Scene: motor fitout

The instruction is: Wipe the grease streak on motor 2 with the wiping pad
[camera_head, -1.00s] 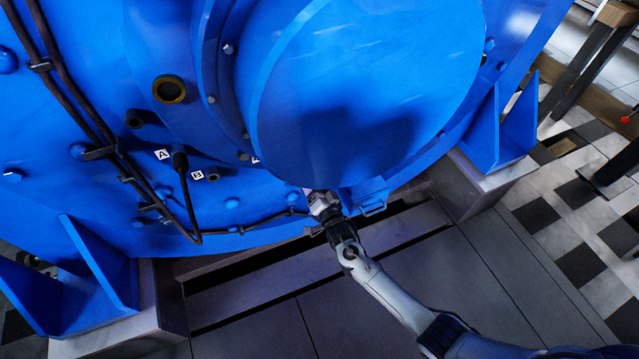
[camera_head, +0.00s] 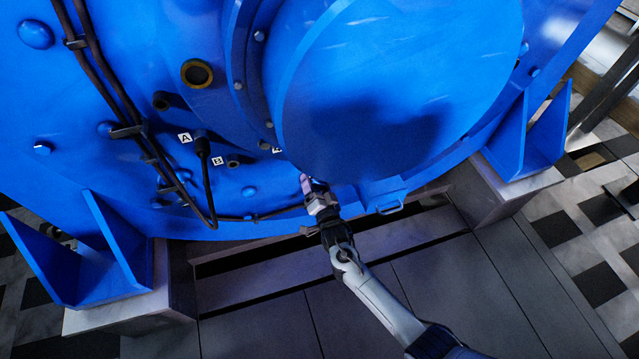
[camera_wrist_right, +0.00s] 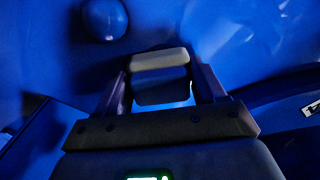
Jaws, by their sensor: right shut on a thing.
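A large blue motor (camera_head: 230,190) fills the upper part of the head view, with a big round cover (camera_head: 390,90) at its front. No number shows on it, and I cannot make out a grease streak. My right gripper (camera_head: 309,188) is at the cover's lower left edge, close to the motor. In the right wrist view, my right gripper (camera_wrist_right: 162,85) is shut on a small block-shaped wiping pad (camera_wrist_right: 160,78), pale on top and dark blue below. A pale bit of the pad shows in the head view (camera_head: 306,182). I cannot tell whether it touches the motor. My left gripper is not in view.
A black cable (camera_head: 206,175) runs by labels A (camera_head: 185,138) and B (camera_head: 218,161). A small handle (camera_head: 391,207) sits right of my gripper. Blue feet (camera_head: 125,250) rest on stone blocks (camera_head: 130,315). A rounded bolt head (camera_wrist_right: 104,19) is near the pad. Grey floor panels lie clear in front.

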